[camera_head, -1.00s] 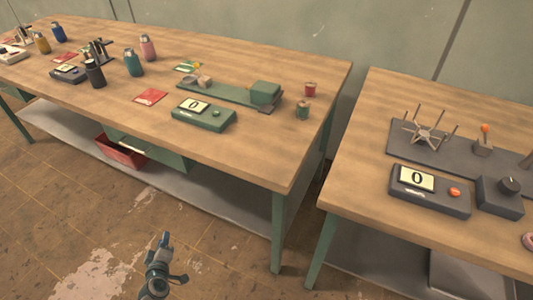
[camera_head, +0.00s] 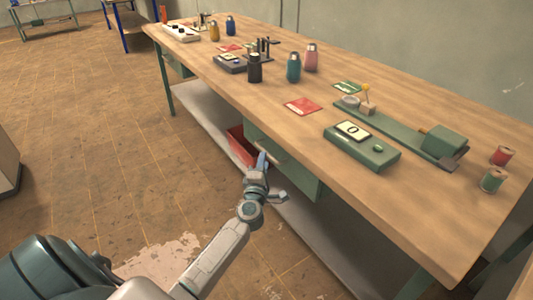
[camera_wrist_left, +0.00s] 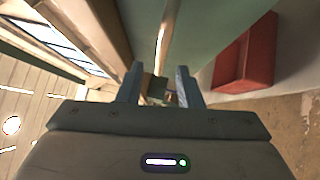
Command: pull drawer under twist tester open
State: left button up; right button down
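The twist tester (camera_head: 400,128), a long green base with a block at one end, stands on the wooden bench. A green box with a display reading 0 (camera_head: 362,149) is in front of it. Below the bench top is a green drawer (camera_head: 300,180), which looks shut, with a pale bar handle (camera_head: 279,155). My left gripper (camera_head: 262,161) is at the drawer front by the handle. In the left wrist view its two fingers (camera_wrist_left: 158,84) are apart, and the pale handle (camera_wrist_left: 164,40) runs between them, seemingly ungripped. My right gripper is out of view.
A red bin (camera_head: 240,146) sits on the lower shelf (camera_head: 315,235) left of the drawer. Bottles, red cards and spools are on the bench top (camera_head: 310,130). The tiled floor (camera_head: 110,170) left of the bench is open.

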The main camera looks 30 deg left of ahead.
pick_arm(q)
jog(key=x, duration=0.5)
jog(key=shift+w+a+b, duration=0.1)
jog(key=shift+w+b, duration=0.05)
jog(key=shift+b, duration=0.15)
grip_shut()
